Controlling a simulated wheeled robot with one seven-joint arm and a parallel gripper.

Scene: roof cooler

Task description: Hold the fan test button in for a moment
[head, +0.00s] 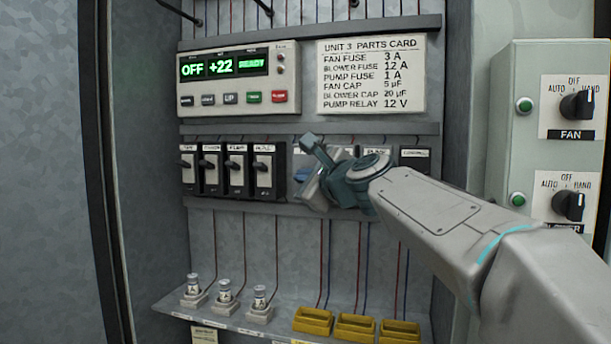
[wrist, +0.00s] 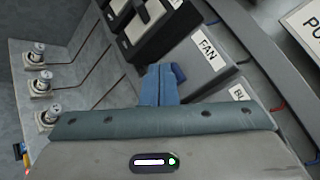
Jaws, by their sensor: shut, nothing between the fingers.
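My gripper (wrist: 158,72) is shut and empty, with its blue-grey fingers together in front of the relay block labelled FAN (wrist: 218,68). A darker blue piece, apparently the fan test button (wrist: 179,71), shows just beside and behind the fingertips in the wrist view. The fingers partly cover it, and I cannot tell whether they touch it or press it in. In the head view my gripper (head: 312,180) is at the middle row of the cabinet, right of the black breakers. It hides most of the FAN block, and the contact point is not clear there.
Black breakers (head: 236,170) stand close on the left. The display panel (head: 238,80) and parts card (head: 371,75) are above. Small glass fuses (head: 224,291) and yellow sockets (head: 313,320) are below. A switch box (head: 525,75) with FAN knob (head: 577,104) is at right.

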